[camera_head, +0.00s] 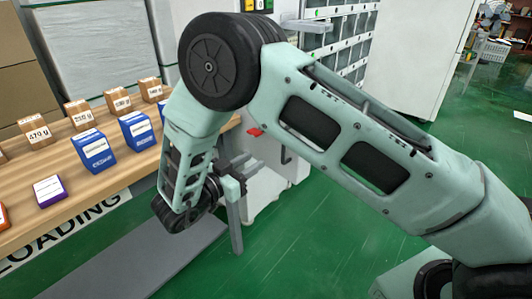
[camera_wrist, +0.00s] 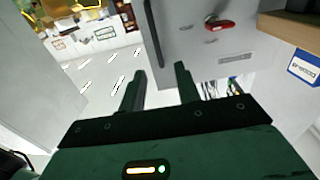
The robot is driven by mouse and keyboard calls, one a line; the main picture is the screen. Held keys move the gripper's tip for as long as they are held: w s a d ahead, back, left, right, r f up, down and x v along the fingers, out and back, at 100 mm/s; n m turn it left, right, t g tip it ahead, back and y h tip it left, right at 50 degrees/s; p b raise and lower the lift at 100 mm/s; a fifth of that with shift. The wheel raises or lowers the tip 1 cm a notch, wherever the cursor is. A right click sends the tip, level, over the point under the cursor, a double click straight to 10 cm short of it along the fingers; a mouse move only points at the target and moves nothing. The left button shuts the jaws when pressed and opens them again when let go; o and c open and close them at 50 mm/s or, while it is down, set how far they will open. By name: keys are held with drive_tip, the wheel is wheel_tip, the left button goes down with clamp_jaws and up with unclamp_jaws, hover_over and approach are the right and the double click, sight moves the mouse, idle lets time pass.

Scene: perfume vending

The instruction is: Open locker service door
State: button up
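The grey service door (camera_wrist: 200,45) fills the upper middle of the wrist view. It carries a red latch (camera_wrist: 220,24), a dark bar handle (camera_wrist: 154,32) and a slotted vent (camera_wrist: 236,58). In the head view the red latch (camera_head: 255,132) and the dark handle (camera_head: 287,155) show on the light cabinet behind my arm. My gripper (camera_wrist: 160,70) is open and looks empty, its fingers apart on both sides of the handle's near end. I cannot tell whether they touch it. My gripper (camera_head: 254,163) is in front of the cabinet in the head view. My arm hides much of the door.
A wooden table (camera_head: 130,165) at left holds brown boxes and blue boxes (camera_head: 137,130). Its leg (camera_head: 233,215) stands close to my gripper. Locker compartments (camera_head: 345,40) rise behind. Coloured cables (camera_wrist: 228,88) show beside the door's edge. Green floor (camera_head: 320,225) lies open at right.

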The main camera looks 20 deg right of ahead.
drive_tip(key=shift+v, duration=2.2)
